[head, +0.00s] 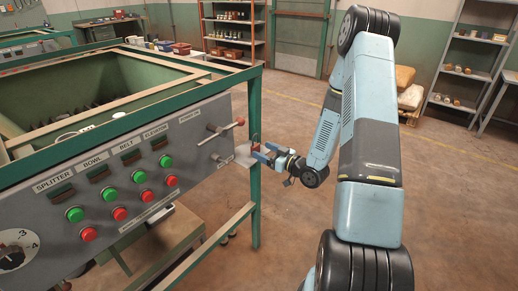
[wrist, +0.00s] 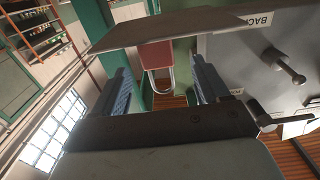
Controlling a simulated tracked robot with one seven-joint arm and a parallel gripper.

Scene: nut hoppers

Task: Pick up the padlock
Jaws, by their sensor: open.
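The padlock has a red body (wrist: 155,55) and a silver U-shaped shackle. In the wrist view it shows between my two fingers, with the shackle pointing down in the picture. In the head view the padlock (head: 255,147) is a small red shape at the grey ledge by the panel's right end, partly hidden by my gripper. My gripper (head: 264,152) is open beside it, its blue fingers pointing toward the ledge. In the wrist view my gripper (wrist: 160,66) has one finger on each side of the padlock, with gaps showing; I cannot tell the exact depth.
The ledge (wrist: 180,27) crosses the top of the wrist view, by the padlock. The grey control panel (head: 110,170) has green and red buttons and a T-handle (head: 220,131). A green frame post (head: 255,205) stands right beside my gripper. Open floor lies right.

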